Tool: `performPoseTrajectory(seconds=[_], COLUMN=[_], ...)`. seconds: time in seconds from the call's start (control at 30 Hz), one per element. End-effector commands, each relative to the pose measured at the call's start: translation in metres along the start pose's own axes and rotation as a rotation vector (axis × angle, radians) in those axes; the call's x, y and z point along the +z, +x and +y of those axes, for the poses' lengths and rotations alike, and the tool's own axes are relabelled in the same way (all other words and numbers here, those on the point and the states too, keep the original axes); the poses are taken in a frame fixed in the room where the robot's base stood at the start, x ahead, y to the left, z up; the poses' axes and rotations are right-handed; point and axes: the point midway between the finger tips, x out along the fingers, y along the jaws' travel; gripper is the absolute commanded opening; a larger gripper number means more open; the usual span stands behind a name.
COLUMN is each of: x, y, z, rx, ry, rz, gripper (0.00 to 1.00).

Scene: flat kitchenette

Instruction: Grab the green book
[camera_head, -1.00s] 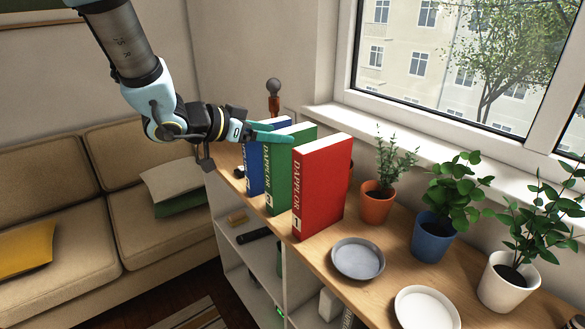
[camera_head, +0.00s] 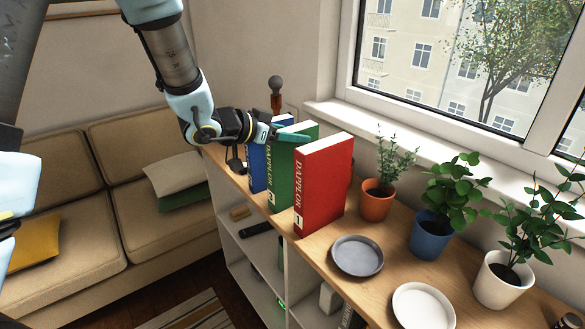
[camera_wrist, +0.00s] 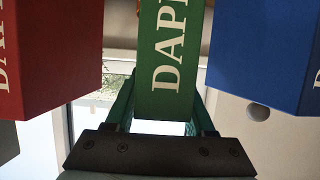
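The green book (camera_head: 287,178) stands upright on the wooden shelf top, between a blue book (camera_head: 257,168) and a red book (camera_head: 322,185). My gripper (camera_head: 288,128) is at the upper part of the green book, with its teal fingers reaching along both sides of it. In the wrist view, the green book (camera_wrist: 170,60) lies between my gripper's fingers (camera_wrist: 160,112), with the red book (camera_wrist: 50,55) at left and the blue book (camera_wrist: 262,50) at right.
A grey plate (camera_head: 357,255) and a white plate (camera_head: 423,306) lie in front of the red book. Potted plants in orange (camera_head: 377,205), blue (camera_head: 431,240) and white (camera_head: 500,285) pots stand along the window side.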

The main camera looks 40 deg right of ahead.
Motion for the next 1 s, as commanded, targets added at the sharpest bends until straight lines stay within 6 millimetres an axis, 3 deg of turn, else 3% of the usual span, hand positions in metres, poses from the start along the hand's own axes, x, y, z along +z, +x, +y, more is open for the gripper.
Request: performPoseTrajectory(seconds=[0.03, 0.47, 1.0], x=[0.0000, -0.0001, -0.0001], y=[-0.0001, -0.0002, -0.0003], z=[0.0000, -0.0001, -0.0001], rx=[0.000, 0.000, 0.000], ry=[0.000, 0.000, 0.000], rz=[0.000, 0.000, 0.000], gripper=[0.47, 0.00, 0.00])
